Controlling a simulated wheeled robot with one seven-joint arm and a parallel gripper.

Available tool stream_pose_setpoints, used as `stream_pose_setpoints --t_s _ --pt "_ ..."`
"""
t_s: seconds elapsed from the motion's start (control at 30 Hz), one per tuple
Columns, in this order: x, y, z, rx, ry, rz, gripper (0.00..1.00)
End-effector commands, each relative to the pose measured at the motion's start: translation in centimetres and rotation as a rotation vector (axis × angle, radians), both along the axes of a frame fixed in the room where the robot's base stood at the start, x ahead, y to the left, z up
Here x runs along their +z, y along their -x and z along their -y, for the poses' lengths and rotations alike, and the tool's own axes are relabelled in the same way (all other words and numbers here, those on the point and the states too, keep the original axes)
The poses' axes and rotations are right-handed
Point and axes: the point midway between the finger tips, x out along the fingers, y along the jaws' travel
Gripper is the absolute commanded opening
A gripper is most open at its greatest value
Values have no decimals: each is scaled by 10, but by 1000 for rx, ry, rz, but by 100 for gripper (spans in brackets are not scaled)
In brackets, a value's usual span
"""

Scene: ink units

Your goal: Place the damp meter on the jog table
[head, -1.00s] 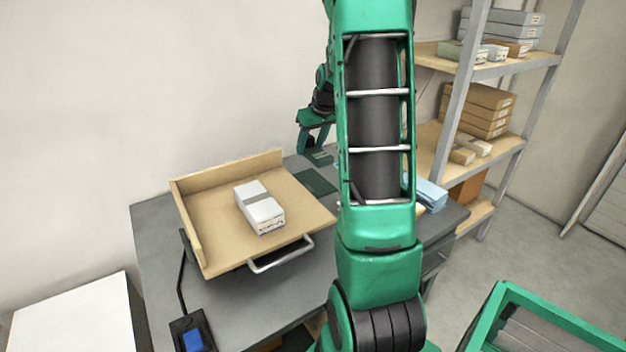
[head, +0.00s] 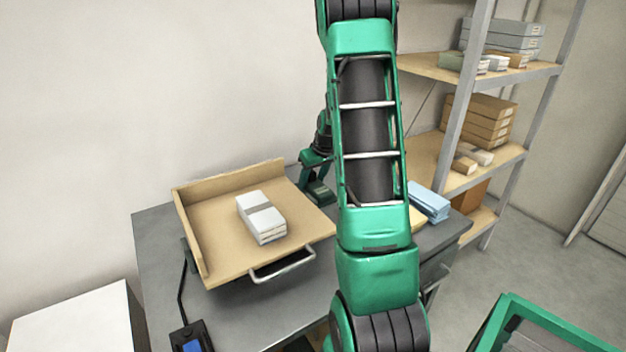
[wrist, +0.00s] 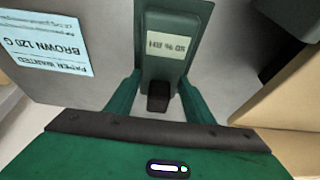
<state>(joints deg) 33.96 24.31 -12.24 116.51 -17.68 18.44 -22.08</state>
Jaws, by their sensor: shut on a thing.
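The damp meter (wrist: 165,45) is a dark green device with a pale label reading 50 % RH. In the wrist view it sits between the two green fingers of my gripper (wrist: 158,95), which is shut on it. In the head view my gripper (head: 317,178) is small, behind the arm at the back of the grey bench, with the dark green meter (head: 321,193) at its fingertips. The jog table (head: 215,245) is a tilted wooden tray with raised back and left edges and a metal handle, left of my gripper. A white banded paper stack (head: 262,217) lies on it.
A blue-screened device (head: 188,338) is at the bench's front left. Light blue packs (head: 428,201) lie right of my arm. A shelf rack (head: 470,110) with boxes stands at right. A pale blue paper notice (wrist: 45,40) shows in the wrist view. Bare wood remains around the stack.

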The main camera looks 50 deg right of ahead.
Motion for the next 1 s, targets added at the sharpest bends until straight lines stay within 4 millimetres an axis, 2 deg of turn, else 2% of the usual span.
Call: stream_pose_setpoints --t_s 0.1,0.13,0.2,0.5,0.63,0.77,1.0 --pt "-2 0 0 0 0 0 20" --pt "-2 0 0 0 0 0 50" --pt "-2 0 0 0 0 0 67" --pt "-1 0 0 0 0 0 67" --pt "6 2 0 0 1 2 67" --pt "24 8 -2 0 2 3 67" --pt "69 27 -6 -2 2 4 67"
